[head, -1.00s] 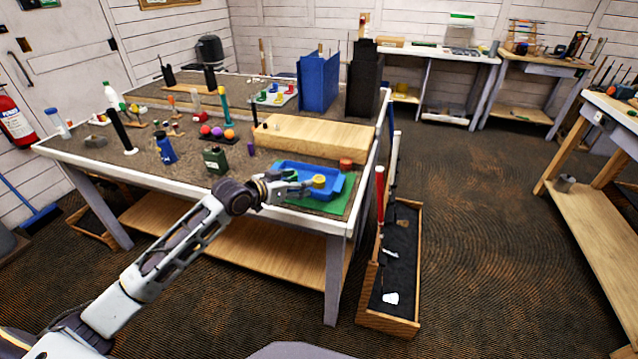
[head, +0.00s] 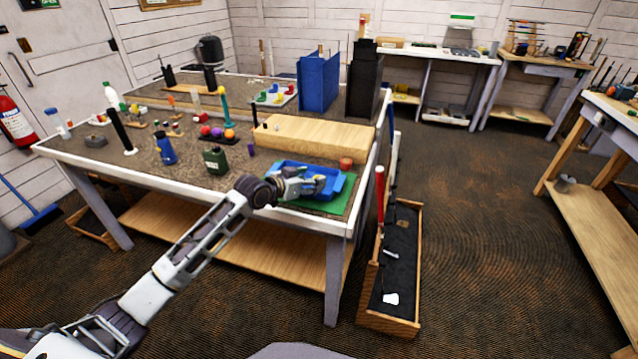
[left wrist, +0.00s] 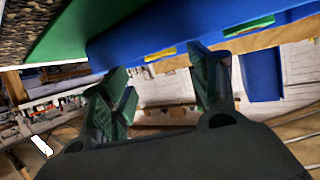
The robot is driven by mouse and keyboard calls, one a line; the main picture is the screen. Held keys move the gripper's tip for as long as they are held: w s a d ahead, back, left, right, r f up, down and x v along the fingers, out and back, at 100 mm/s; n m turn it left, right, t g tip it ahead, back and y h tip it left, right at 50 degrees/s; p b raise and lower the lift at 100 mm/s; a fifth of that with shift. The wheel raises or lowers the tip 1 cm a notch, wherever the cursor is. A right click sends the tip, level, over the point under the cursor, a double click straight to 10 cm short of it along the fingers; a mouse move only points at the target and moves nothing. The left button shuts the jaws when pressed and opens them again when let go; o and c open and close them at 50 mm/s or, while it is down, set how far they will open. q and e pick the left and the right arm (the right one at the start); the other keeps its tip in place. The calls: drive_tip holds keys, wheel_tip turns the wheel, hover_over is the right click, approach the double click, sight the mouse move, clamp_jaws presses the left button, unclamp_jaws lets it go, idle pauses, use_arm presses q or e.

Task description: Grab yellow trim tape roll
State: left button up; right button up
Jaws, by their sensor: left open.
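My left gripper (head: 318,184) is open at the blue tray (head: 347,183) on the near right corner of the workbench. In the head view the gripper covers the spot where the yellow tape roll showed earlier, so the roll is hidden there. In the left wrist view, the open fingers (left wrist: 160,88) show below the blue tray (left wrist: 120,44). A small yellow strip (left wrist: 160,55) shows at the tray's edge between the fingers; I cannot tell whether it is the roll. Nothing is visibly held. My right gripper is not in view.
The tray lies on a green mat (head: 341,203). A green canister (head: 215,160) and blue bottle (head: 165,150) stand to the left. A wooden crate (head: 411,285) stands on the floor at right.

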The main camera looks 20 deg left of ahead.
use_arm(q)
drive_tip(key=shift+f, duration=0.3)
